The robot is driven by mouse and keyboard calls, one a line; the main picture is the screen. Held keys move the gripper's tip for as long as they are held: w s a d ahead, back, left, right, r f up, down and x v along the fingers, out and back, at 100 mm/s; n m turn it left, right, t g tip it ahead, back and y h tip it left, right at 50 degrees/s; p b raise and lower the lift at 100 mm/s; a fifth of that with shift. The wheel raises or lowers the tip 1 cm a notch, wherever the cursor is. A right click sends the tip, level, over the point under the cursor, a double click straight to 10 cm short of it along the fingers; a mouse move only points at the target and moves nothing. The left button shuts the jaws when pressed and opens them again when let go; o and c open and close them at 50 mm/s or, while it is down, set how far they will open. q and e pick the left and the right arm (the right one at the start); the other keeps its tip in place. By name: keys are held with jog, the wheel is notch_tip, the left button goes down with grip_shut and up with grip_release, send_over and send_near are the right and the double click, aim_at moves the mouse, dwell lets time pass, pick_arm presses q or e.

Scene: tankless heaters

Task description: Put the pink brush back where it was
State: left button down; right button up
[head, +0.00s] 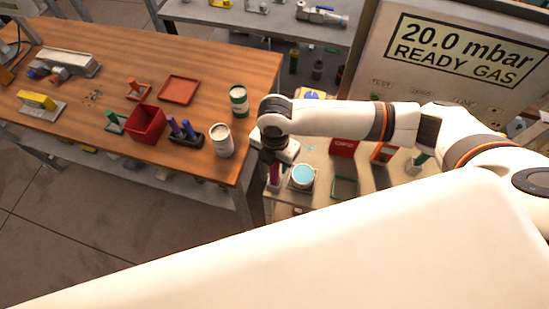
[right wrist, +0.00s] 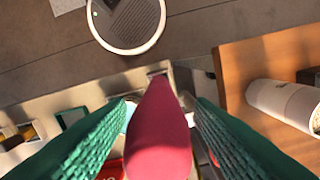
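The pink brush (right wrist: 158,135) stands between the two green fingers of my right gripper (right wrist: 162,108) in the right wrist view. Narrow gaps show on both sides of it, so the fingers look open around it. In the head view my right gripper (head: 273,150) points down at the near left end of the bench with the dish. A bit of the pink brush (head: 274,173) shows just below the gripper, left of a light-blue round dish (head: 302,176). The brush's lower end and whatever it stands on are hard to make out. My left gripper is not in view.
The wooden table (head: 205,68) at left bears a white can (head: 221,141), a green-banded can (head: 239,101), a red bin (head: 146,125), a red tray (head: 179,89) and a dark rack with purple items (head: 186,133). A large display panel (head: 455,52) stands at the back right.

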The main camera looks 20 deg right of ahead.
jog(key=shift+r, duration=0.1)
notch_tip(320, 180, up, 11)
jog(key=b, duration=0.3)
jog(key=shift+r+b, duration=0.3)
jog(key=shift+r, duration=0.2)
